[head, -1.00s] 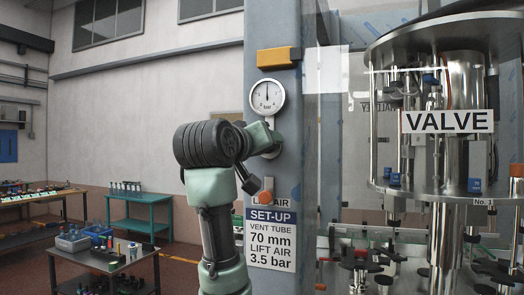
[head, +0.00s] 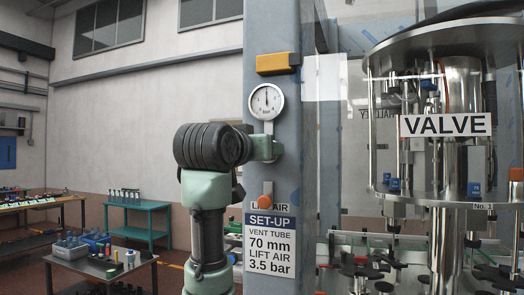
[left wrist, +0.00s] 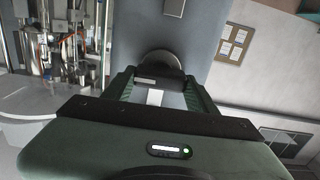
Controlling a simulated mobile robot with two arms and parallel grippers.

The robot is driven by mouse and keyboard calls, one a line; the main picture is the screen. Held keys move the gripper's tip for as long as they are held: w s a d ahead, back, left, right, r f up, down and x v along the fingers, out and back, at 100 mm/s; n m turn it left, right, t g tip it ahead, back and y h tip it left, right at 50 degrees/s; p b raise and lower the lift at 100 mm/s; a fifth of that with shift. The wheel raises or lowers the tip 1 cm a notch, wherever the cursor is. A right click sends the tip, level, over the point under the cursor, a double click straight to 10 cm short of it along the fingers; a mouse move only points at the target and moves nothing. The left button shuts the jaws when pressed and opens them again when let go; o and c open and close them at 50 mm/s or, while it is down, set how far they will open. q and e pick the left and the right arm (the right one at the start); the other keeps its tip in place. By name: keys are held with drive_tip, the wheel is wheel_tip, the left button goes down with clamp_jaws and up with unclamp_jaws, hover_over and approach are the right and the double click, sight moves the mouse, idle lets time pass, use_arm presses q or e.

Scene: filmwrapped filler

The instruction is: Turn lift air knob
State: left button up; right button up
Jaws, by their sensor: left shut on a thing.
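A round white pressure gauge (head: 266,101) is mounted on the grey column, its needle pointing about straight up; the scale is too small to read. My left gripper (head: 272,147) is just below it, against the column, with the lift air knob mostly hidden behind it. In the left wrist view, my left gripper's fingers (left wrist: 162,88) are closed around the knob, whose dark round body (left wrist: 160,62) shows beyond them. A set-up sign (head: 270,243) reads vent tube 70 mm, lift air 3.5 bar. My right gripper is not in view.
The grey column (head: 255,30) carries an orange-yellow box (head: 277,63) above the gauge. Right of it, behind a clear panel, stands the filler with a VALVE sign (head: 446,124). A teal table (head: 139,219) and a bench with bottles (head: 98,262) stand at left.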

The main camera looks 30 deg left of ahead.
use_arm(q)
drive_tip(key=shift+f, duration=0.1)
drive_tip(key=o, duration=1.4)
drive_tip(key=shift+c, duration=0.2)
drive_tip(key=b+v, duration=0.3)
drive_tip(key=v, duration=0.4)
drive_tip(key=shift+s+b, duration=0.3)
drive_tip(key=shift+s, duration=0.05)
